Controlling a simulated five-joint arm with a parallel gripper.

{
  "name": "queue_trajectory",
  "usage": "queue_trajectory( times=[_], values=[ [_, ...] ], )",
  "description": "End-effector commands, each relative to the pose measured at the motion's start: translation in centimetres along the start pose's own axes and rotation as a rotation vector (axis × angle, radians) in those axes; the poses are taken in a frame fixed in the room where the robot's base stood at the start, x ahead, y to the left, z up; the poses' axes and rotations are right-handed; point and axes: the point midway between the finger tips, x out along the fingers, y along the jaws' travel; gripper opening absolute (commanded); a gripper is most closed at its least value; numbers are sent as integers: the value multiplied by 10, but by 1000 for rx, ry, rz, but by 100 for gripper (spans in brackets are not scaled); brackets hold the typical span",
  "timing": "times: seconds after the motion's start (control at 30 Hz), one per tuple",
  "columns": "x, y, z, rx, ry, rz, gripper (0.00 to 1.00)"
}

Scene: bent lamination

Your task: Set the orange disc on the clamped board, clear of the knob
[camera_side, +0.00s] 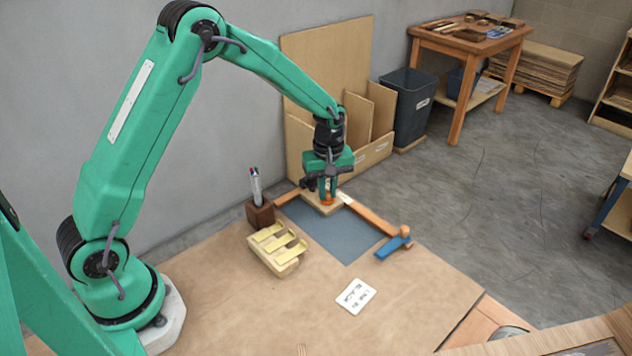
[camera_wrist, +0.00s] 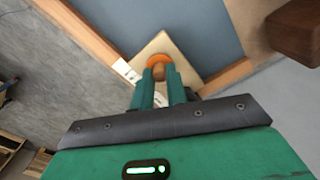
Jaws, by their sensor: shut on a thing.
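The orange disc (camera_side: 328,199) is at my gripper's fingertips, over the pale wooden board. I cannot tell whether the disc touches the board, or which part is the knob.
A blue-grey mat (camera_side: 338,232) lies inside the wooden frame (camera_side: 368,214). A blue tool (camera_side: 392,247) and a wooden ball (camera_side: 405,231) are at its right end. A slotted block (camera_side: 275,252) and a pen holder (camera_side: 260,213) stand left. A white card (camera_side: 355,296) lies in front.

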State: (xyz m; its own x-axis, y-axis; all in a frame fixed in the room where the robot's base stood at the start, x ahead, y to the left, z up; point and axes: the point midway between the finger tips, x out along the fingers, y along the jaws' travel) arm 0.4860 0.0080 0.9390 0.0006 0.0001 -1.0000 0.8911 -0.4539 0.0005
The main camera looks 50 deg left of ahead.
Motion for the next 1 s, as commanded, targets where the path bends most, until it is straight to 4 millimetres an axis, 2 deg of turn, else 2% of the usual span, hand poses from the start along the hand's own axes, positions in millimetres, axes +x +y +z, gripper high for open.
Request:
queue_trajectory(
  times=[0.03, 0.07, 0.17, 0.47, 0.67, 0.87, 1.0],
  values=[
    [1, 0, 0, 0, 0, 0, 0],
    [1, 0, 0, 0, 0, 0, 18],
    [1, 0, 0, 0, 0, 0, 36],
    [1, 0, 0, 0, 0, 0, 36],
    [-7, 0, 0, 0, 0, 0, 36],
    [-28, 0, 0, 0, 1, 2, 36],
    [-50, 1, 0, 0, 2, 3, 36]
  ],
)
